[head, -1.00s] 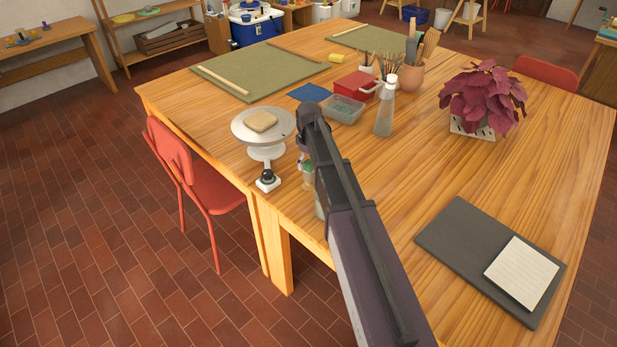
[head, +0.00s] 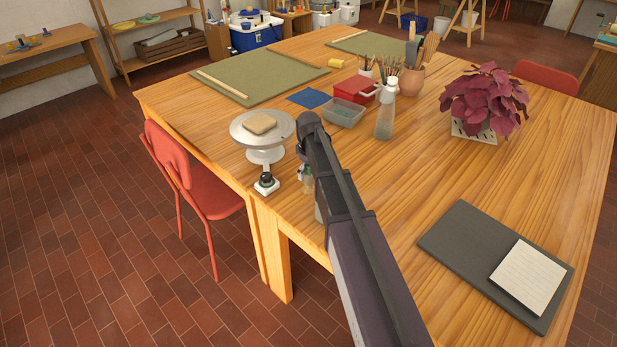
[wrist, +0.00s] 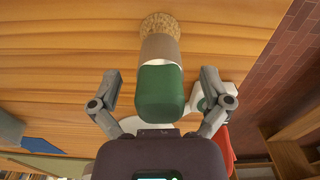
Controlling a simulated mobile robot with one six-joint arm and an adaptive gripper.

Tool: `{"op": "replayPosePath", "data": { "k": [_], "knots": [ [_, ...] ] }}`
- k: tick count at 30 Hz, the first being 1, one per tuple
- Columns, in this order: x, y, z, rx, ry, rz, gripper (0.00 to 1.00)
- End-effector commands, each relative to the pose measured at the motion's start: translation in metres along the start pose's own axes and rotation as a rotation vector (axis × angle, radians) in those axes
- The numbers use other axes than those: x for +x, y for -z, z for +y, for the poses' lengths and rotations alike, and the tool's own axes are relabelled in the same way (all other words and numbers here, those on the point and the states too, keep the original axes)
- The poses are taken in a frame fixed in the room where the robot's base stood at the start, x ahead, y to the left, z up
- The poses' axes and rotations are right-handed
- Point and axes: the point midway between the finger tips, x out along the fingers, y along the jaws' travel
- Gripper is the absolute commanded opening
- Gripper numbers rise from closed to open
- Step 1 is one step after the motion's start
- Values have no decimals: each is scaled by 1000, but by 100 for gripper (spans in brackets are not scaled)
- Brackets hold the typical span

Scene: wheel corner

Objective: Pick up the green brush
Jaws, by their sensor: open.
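The green brush shows in the wrist view, with a rounded green handle (wrist: 160,92), a grey-beige band and a speckled tan bristle end pointing to the top of the picture. My gripper (wrist: 161,77) is open, with one finger on each side of the brush and a visible gap to each. Neither finger appears to touch it. In the head view my own arm hides most of the gripper and the brush, at the table's near left edge. Only a small greenish patch shows beside the arm there, and I cannot tell whether it is the brush.
A pottery wheel (head: 262,148) with a clay slab on its disc stands close left of my arm, its white control box (head: 266,184) nearer. A clear bottle (head: 385,118), a grey bin (head: 342,112) and a red box (head: 354,89) stand beyond.

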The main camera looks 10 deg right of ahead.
Motion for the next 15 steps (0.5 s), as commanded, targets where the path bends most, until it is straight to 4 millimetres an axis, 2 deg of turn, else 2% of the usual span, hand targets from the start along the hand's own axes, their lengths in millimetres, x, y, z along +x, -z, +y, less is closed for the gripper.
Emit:
{"op": "replayPosePath", "data": {
  "k": [3,5,12,15],
  "knots": [
    [0,0,0,0,0,0,98],
    [0,0,0,0,0,0,83],
    [0,0,0,-1,0,0,12],
    [0,0,0,-1,0,0,9]
  ]
}}
